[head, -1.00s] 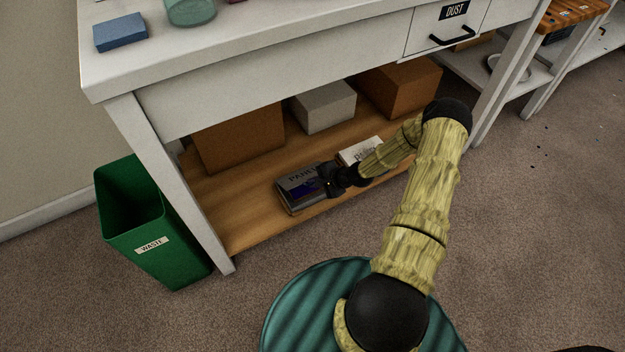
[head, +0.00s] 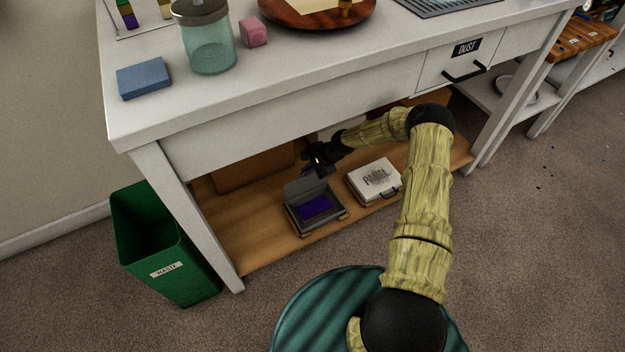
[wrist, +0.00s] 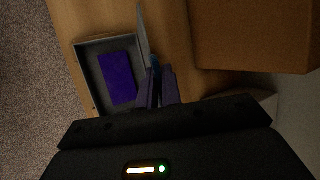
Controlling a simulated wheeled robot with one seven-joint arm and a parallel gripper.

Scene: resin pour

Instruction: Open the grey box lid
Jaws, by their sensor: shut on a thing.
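The grey box (head: 334,221) sits on the wooden lower shelf under the white bench. Its lid (head: 305,189) stands raised at the back of the box, about upright. A purple block-like thing (head: 315,207) shows inside. In the wrist view the box (wrist: 84,50) has its interior in sight, with the purple thing (wrist: 117,78) lying in it and the lid (wrist: 143,35) seen nearly edge-on. My gripper (head: 318,168) is at the lid's upper edge, and in the wrist view its fingers (wrist: 155,88) are shut on the lid's blue handle (wrist: 154,63).
A white case (head: 367,181) lies right of the box on the shelf (head: 254,243). Brown cartons (head: 250,170) stand behind, one close to my gripper in the wrist view (wrist: 250,35). A green waste bin (head: 165,245) stands at the left.

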